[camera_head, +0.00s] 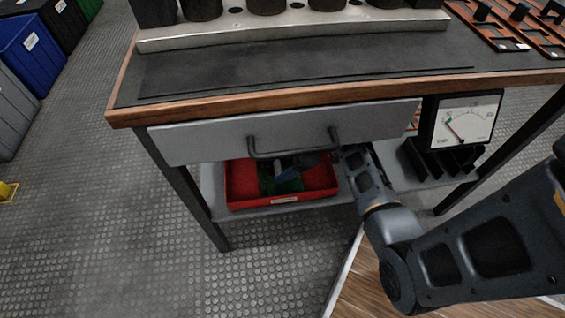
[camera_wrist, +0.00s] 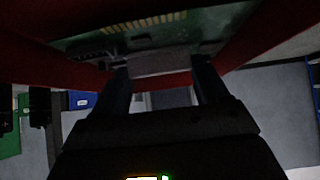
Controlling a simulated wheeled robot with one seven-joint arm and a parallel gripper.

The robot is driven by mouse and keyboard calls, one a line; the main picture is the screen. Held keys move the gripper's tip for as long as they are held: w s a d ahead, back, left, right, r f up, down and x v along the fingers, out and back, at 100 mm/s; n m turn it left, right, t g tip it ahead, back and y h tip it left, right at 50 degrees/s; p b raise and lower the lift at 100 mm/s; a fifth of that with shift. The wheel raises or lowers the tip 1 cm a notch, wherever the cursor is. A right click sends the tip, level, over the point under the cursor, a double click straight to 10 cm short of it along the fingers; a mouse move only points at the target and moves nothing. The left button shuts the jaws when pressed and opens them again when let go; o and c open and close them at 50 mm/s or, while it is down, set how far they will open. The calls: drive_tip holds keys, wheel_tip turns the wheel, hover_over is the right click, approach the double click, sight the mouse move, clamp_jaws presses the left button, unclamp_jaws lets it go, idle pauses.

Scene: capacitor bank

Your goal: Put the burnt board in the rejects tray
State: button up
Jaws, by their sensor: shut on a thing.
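The red tray (camera_head: 240,203) stands on the lower shelf under the drawer, with a white label on its front too small to read. My gripper (camera_head: 297,166) reaches into the tray from the right, partly hidden by the drawer handle. A green board (camera_head: 289,185) shows in the tray at the gripper. In the wrist view my gripper (camera_wrist: 163,76) is shut on the edge of the green board (camera_wrist: 150,38), with its gold contacts facing up in the picture. Red tray walls (camera_wrist: 35,45) show on both sides of it. Burn marks cannot be made out in the dim light.
A closed grey drawer (camera_head: 200,145) with a dark handle hangs just above the tray. A dial meter (camera_head: 466,122) and black slotted holder (camera_head: 440,158) are to the right. Table legs (camera_head: 190,190) frame the shelf. Coloured bins (camera_head: 32,50) stand far left.

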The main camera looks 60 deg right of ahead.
drive_tip(key=shift+f+b, duration=0.35)
drive_tip(key=shift+f, duration=0.2)
idle(0.9)
drive_tip(key=o, duration=1.1)
drive_tip(key=p+v, duration=0.2)
drive_tip(key=v, duration=0.6)
drive_tip(key=shift+p, duration=0.35)
drive_tip(key=shift+a+f, duration=0.1)
